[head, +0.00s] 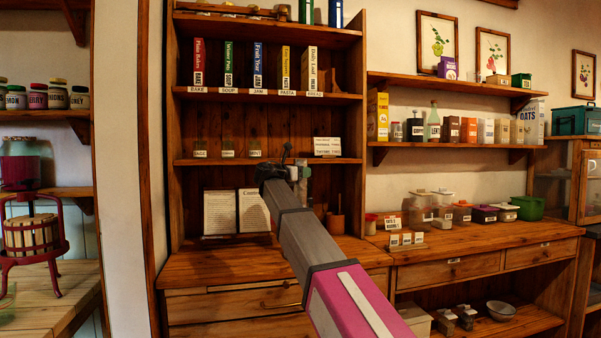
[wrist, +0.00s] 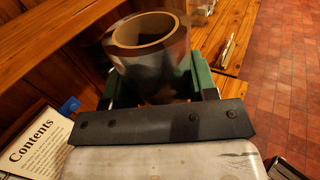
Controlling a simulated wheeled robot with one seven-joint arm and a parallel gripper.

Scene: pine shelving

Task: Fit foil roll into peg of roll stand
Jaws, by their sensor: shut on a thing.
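The foil roll (wrist: 150,72) is a shiny grey cylinder with a brown cardboard core, its open end facing up in the wrist view. My gripper (wrist: 157,88) is shut on it, with a green finger on either side. In the head view my gripper (head: 286,168) is raised above the counter, in front of the tall shelving; the roll is too small and dark to make out clearly there. A wooden piece with a thin upright peg, seemingly the roll stand (head: 336,222), stands on the counter right of my arm. Its base is partly hidden.
A recipe sheet marked Contents (head: 253,210) stands on the counter left of my gripper; it also shows in the wrist view (wrist: 36,141). A card block (head: 327,146) sits on the shelf behind. Labelled containers (head: 420,211) fill the right counter. The front left counter (head: 215,264) is clear.

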